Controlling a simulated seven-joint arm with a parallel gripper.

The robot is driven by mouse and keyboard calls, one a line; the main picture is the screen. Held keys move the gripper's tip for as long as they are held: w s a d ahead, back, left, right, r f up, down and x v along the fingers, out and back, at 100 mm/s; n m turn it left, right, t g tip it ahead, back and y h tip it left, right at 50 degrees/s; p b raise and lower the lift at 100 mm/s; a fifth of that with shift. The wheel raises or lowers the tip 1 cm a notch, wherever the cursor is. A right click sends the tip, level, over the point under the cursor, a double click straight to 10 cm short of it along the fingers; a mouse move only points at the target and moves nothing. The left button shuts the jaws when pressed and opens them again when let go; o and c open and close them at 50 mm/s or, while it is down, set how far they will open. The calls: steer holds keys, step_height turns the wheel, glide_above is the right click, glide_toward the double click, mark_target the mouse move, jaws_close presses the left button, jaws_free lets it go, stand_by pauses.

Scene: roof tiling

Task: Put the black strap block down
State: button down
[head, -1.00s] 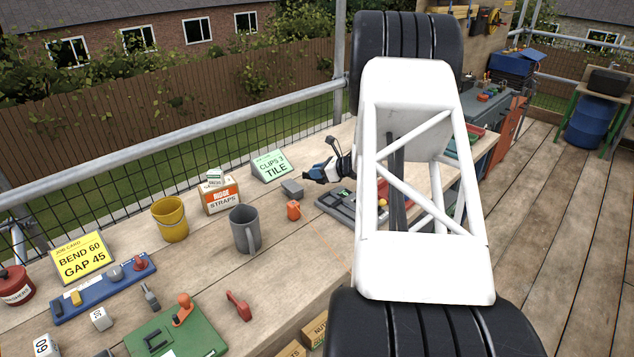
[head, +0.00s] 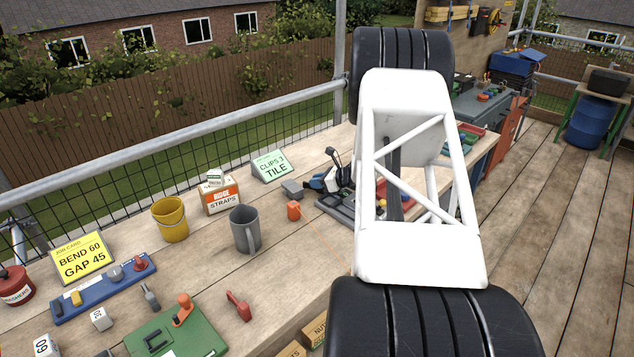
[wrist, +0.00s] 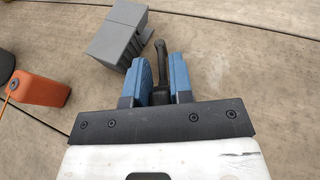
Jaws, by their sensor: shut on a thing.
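My gripper (wrist: 161,76) is shut on the black strap block (wrist: 159,68), which sits between its blue fingers in the wrist view. The block's lower part is partly hidden by the fingers, and a narrow dark end sticks out beyond them. In the head view my gripper (head: 314,183) is low over the bench, just right of a grey block. I cannot tell whether the strap block touches the wood.
The grey block (wrist: 119,38) is close to the left finger; it also shows in the head view (head: 292,189). An orange block (wrist: 39,88) lies further left. A dark tray (head: 335,208) is beside my gripper. Bare wood (wrist: 245,60) is clear on the wrist view's right.

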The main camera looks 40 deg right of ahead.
steer(key=shift+f, duration=0.3)
steer(key=shift+s+a+f, duration=0.15)
steer(key=shift+f, duration=0.5)
steer(key=c, duration=1)
jaws_free()
steer(key=shift+f, duration=0.2)
steer(key=shift+r, duration=0.55)
steer(key=v, duration=0.8)
steer(key=r+v, duration=0.1)
steer(key=v, duration=0.3)
steer(key=shift+r, duration=0.15)
